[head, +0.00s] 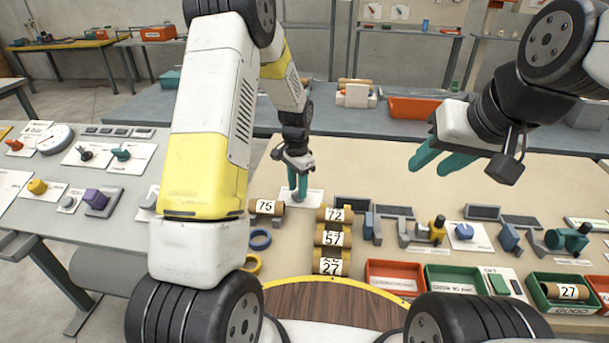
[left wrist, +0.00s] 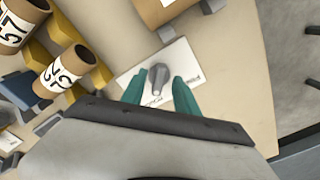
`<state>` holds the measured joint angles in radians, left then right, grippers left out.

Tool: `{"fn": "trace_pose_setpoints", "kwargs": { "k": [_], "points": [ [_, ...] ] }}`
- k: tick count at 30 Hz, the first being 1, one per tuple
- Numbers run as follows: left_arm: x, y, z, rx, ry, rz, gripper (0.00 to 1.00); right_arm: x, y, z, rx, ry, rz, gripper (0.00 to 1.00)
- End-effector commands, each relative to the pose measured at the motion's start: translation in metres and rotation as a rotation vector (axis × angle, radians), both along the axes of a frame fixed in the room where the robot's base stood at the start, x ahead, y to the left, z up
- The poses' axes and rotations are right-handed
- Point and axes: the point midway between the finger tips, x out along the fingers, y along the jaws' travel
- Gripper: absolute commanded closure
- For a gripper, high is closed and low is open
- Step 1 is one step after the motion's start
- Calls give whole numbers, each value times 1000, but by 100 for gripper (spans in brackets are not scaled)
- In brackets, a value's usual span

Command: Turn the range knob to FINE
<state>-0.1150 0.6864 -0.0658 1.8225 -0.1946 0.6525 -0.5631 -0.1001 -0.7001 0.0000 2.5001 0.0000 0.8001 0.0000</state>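A grey knob (left wrist: 160,80) stands on a white labelled card (left wrist: 184,60) in the left wrist view. Its lettering is too small to read surely, so I cannot tell which mark the knob points at. In the head view the card (head: 313,197) lies on the beige table and my left gripper hides the knob. My left gripper (head: 298,192) points down over the card. In the left wrist view its teal fingers (left wrist: 160,92) are apart, one each side of the knob; contact is not clear. My right gripper (head: 432,168) is open and empty above the table at the right.
Cardboard tubes marked 75 (head: 266,208), 72 (head: 334,215) and 57 (head: 331,238) lie near the card. A red tray (head: 394,276) and a green tray (head: 463,280) stand in front. The table behind the card is clear.

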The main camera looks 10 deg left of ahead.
Motion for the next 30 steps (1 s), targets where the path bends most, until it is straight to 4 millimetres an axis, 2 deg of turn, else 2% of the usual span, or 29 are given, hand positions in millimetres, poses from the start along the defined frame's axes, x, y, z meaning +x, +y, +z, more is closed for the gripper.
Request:
{"fn": "trace_pose_setpoints", "kwargs": {
  "k": [4,12,17,18,30],
  "points": [
    [0,0,-10,1,1,1,64,0,0,0,0,0,0,64],
    [0,0,-11,0,0,1,66,0,0,0,0,0,0,64],
    [0,0,-11,0,0,1,97,0,0,0,0,0,0,64],
    [0,0,-11,0,0,1,100,0,0,0,0,0,0,64],
    [0,0,-10,1,0,36,100,0,0,0,0,0,0,64]
  ]
}}
